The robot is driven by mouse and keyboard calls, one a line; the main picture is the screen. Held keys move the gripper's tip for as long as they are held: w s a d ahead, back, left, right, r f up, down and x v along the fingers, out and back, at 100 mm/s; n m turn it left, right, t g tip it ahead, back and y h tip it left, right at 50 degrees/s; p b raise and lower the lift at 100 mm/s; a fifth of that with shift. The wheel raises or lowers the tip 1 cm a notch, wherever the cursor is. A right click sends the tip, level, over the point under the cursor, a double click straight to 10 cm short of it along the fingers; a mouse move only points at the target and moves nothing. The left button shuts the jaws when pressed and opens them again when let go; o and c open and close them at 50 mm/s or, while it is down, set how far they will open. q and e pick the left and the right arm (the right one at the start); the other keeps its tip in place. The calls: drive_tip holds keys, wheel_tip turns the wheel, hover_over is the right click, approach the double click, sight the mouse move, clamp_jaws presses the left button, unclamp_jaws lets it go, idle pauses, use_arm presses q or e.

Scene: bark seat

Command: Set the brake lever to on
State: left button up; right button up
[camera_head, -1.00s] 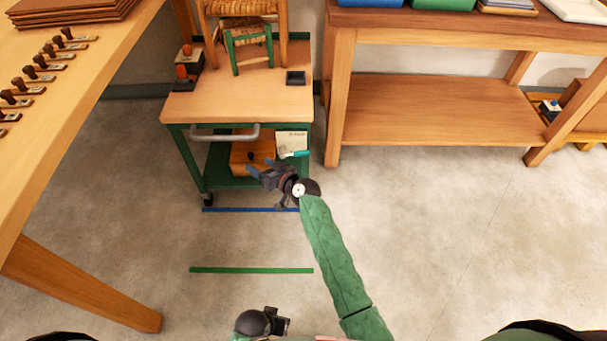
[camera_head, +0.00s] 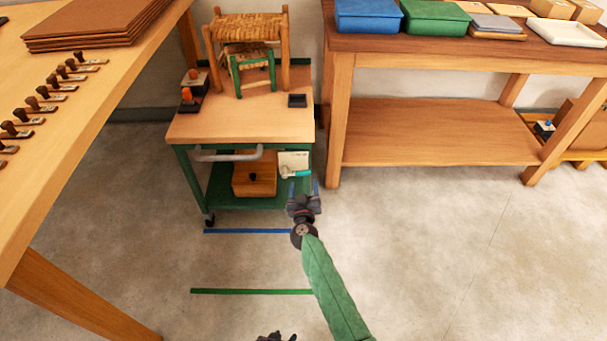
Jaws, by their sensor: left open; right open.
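A small cart (camera_head: 240,124) with a wooden top and green frame stands at the left of centre. At the left of its top is a dark block with an orange knob (camera_head: 187,95), and a second orange-topped piece (camera_head: 194,75) sits just behind it. Either could be the brake lever; I cannot tell which, or its setting. My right gripper (camera_head: 303,186) is open and empty, fingers pointing away from me at the cart's lower right front. My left gripper (camera_head: 276,337) is open at the bottom edge, mostly cut off, well away from the cart.
A woven stool (camera_head: 247,30) and a small black box (camera_head: 297,101) are on the cart. Its lower shelf holds a wooden box (camera_head: 254,178) and a paper card (camera_head: 293,163). Workbenches stand left (camera_head: 100,90) and right (camera_head: 430,60). Blue (camera_head: 247,231) and green (camera_head: 250,291) lines mark open floor.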

sight(304, 175)
drive_tip(key=shift+w+b, duration=0.75)
drive_tip(key=shift+w, duration=2.65)
drive_tip(key=c, duration=1.1)
drive_tip(key=shift+r, duration=0.1)
